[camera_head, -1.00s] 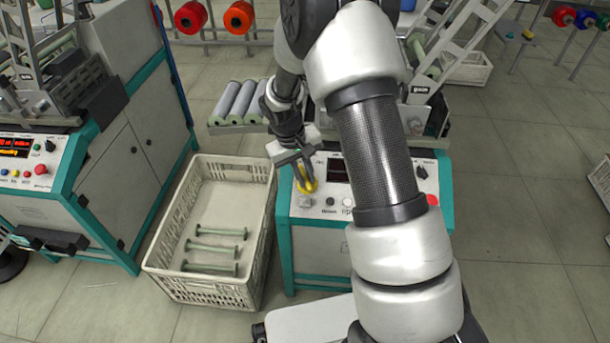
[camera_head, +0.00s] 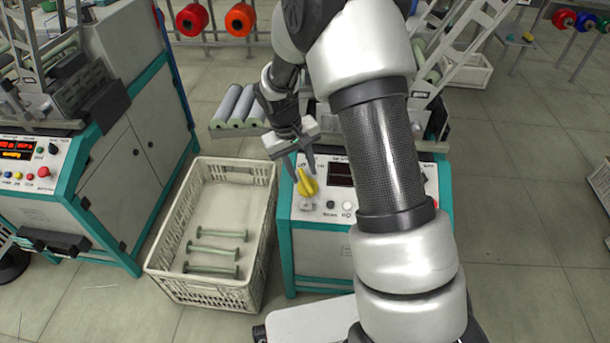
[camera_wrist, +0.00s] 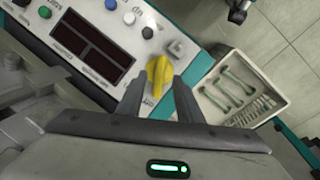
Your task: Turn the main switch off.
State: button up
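The main switch is a yellow rotary knob (camera_head: 306,187) on the white front panel (camera_head: 322,216) of the middle machine, left of its dark display. In the wrist view the knob (camera_wrist: 158,75) lies just beyond my fingertips, its handle slanted. My gripper (camera_head: 303,174) is just above the knob in the head view. Its two fingers are apart, and in the wrist view the gripper (camera_wrist: 157,92) has the knob showing in the gap between them. Nothing is held. Contact between fingers and knob cannot be made out.
A grey button (camera_head: 306,206) and small round buttons (camera_head: 338,204) sit below and right of the knob. A red button is partly hidden by my arm. A white crate (camera_head: 158,260) with green bobbins stands left of the machine. Another machine (camera_head: 130,150) stands at far left.

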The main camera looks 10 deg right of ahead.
jog(key=p+v, duration=0.2)
jog(key=v, duration=1.1)
jog(key=s+d+r+m+t+y, duration=0.15)
jog(key=s+d+r, duration=0.25)
jog(key=s+r, duration=0.85)
jog(key=s+r+t+y, duration=0.1)
jog(key=s+r+t, duration=0.35)
jog(key=s, duration=0.75)
notch_tip(320, 180, up, 21)
jog(key=p, duration=2.1)
jog(key=shift+d+f+g, duration=0.25)
jog(key=shift+g, duration=0.15)
jog(key=shift+s+m, duration=0.15)
jog(key=shift+m, duration=0.1)
